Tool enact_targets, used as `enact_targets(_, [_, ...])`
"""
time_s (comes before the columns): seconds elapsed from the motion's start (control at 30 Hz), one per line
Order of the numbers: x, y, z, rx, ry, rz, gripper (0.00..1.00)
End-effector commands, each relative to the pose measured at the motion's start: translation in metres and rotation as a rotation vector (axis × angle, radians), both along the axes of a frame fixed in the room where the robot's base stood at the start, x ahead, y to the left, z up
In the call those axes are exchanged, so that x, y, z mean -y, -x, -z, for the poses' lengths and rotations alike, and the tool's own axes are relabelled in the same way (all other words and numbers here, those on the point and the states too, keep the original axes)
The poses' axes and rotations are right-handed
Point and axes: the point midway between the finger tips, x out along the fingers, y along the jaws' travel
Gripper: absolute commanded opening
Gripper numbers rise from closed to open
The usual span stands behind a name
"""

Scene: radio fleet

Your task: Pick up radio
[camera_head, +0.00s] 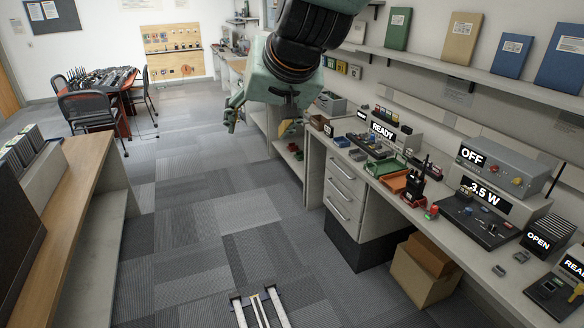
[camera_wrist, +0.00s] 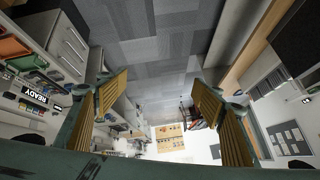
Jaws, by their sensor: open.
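A black handheld radio (camera_head: 414,187) with a thin upright antenna stands on the right-hand bench in the head view, at the right end of an orange tray (camera_head: 393,181). My gripper (camera_head: 262,118) hangs over the aisle, left of the bench and well apart from the radio. In the wrist view my gripper (camera_wrist: 160,100) has its two yellow-padded fingers spread wide with nothing between them. That view shows the orange tray (camera_wrist: 12,47) at the upper left edge; I cannot make out the radio there.
A green tray (camera_head: 380,165) and a READY box (camera_head: 383,131) lie farther along the bench. A grey OFF unit (camera_head: 500,165) and a 3.5 W unit (camera_head: 488,194) stand right of the radio. A shelf (camera_head: 470,72) overhangs the bench. The carpeted aisle (camera_head: 205,210) is clear.

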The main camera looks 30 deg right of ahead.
Motion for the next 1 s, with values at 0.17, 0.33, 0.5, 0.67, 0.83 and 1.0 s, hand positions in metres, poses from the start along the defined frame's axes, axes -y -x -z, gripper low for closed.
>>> enact_targets(0.17, [0.022, -0.047, 0.009, 0.046, -0.01, 0.063, 0.61])
enact_targets(0.33, [0.047, -0.087, 0.016, 0.091, -0.013, 0.127, 0.61])
enact_targets(0.5, [0.074, -0.125, 0.025, 0.137, -0.011, 0.191, 0.61])
enact_targets(0.67, [0.103, -0.157, 0.035, 0.178, -0.005, 0.258, 0.61])
enact_targets(0.83, [0.136, -0.188, 0.048, 0.219, 0.009, 0.327, 0.61])
enact_targets(1.0, [0.171, -0.213, 0.064, 0.258, 0.027, 0.401, 0.61])
